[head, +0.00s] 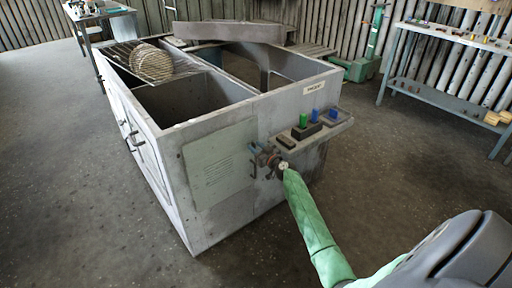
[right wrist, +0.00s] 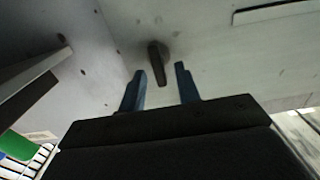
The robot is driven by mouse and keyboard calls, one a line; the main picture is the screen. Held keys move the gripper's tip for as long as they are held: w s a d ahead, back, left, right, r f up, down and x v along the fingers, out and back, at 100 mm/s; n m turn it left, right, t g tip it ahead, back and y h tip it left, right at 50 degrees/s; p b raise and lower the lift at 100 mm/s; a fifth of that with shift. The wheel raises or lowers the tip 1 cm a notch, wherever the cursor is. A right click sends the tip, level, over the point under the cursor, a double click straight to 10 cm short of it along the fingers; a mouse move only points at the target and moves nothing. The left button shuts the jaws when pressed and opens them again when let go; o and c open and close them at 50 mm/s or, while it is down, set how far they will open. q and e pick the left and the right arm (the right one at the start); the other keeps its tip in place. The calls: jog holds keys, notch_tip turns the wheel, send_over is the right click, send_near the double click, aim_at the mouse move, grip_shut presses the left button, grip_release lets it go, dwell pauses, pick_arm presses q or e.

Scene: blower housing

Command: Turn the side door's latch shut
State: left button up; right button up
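The blower housing (head: 222,108) is a large grey open-topped box. My right gripper (head: 260,158) is close to its near face, beside a pale green panel with lines of text (head: 218,165). In the right wrist view, the open fingers of this gripper (right wrist: 161,88) point at a short dark latch handle (right wrist: 158,63) on a pale surface. The handle lies between and just beyond the fingertips, apparently untouched. In the head view the gripper crowds this spot, so the latch's angle is unclear there. My left gripper is not in view.
A small shelf (head: 338,124) with green and blue items juts from the housing just above my right gripper. A wire grille with a round coil (head: 152,62) lies on top. Workbenches (head: 440,98) stand behind. The floor (head: 60,190) is clear at left.

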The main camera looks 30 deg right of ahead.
jog(key=shift+w, duration=0.15)
jog(key=shift+c, duration=0.2)
grip_shut()
dwell(0.4)
